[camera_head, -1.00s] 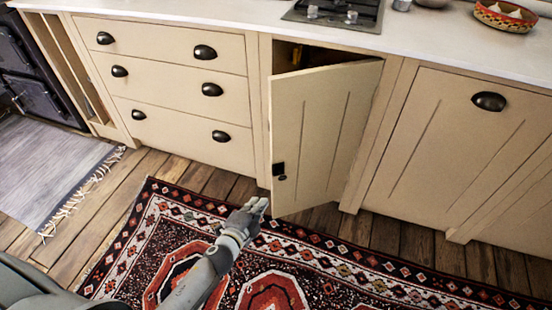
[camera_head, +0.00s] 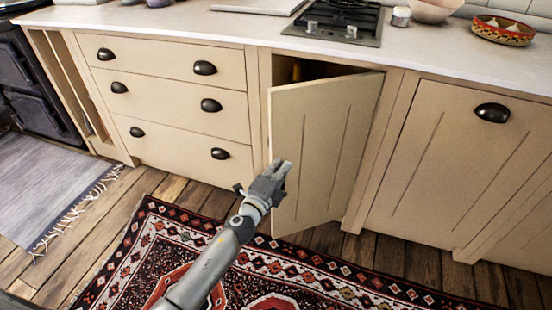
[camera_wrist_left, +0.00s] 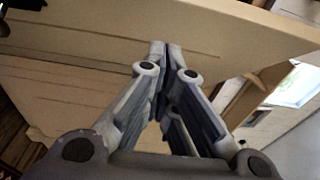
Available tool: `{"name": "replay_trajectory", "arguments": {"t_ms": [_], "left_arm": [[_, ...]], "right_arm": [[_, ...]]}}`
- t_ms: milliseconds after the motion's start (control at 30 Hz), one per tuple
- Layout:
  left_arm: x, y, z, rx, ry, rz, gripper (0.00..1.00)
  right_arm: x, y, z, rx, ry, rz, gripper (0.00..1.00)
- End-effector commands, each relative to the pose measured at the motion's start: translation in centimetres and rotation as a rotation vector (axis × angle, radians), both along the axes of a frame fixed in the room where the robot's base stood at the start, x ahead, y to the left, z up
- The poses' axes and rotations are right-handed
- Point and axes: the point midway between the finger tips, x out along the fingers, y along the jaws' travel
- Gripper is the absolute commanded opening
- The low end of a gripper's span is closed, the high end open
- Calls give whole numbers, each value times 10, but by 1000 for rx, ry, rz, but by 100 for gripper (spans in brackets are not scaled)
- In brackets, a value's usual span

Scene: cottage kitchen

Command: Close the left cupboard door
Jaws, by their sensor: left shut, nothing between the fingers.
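The left cupboard door (camera_head: 325,145) is cream and panelled, hinged on its right side. It stands partly open, with a dark gap above it and at its left edge. My left gripper (camera_head: 282,168) is at the door's free left edge and covers the place of its dark knob. In the left wrist view the gripper (camera_wrist_left: 165,48) is shut and empty, with the cream door panel (camera_wrist_left: 80,65) close in front of its tips. I cannot tell whether the tips touch the door. My right gripper is not in view.
A drawer unit (camera_head: 172,100) with dark cup handles stands left of the door. A closed cream front (camera_head: 450,165) is to its right. The worktop (camera_head: 160,22) holds a hob (camera_head: 340,20) and a patterned bowl (camera_head: 503,30). A red patterned rug (camera_head: 125,250) covers the floor.

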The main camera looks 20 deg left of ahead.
Motion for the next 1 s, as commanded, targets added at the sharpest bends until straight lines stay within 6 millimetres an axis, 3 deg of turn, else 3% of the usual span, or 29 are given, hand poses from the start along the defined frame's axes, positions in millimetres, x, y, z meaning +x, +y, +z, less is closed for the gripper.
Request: {"name": "replay_trajectory", "arguments": {"t_ms": [100,300,900,1000], "left_arm": [[17,10,-1,2,-1,2,0],[33,21,-1,0,0,0,0],[38,27,-1,1,0,-9,0],[42,33,-1,2,0,-24,0]], "right_arm": [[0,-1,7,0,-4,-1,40],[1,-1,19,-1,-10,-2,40],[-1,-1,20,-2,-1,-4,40],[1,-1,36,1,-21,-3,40]]}}
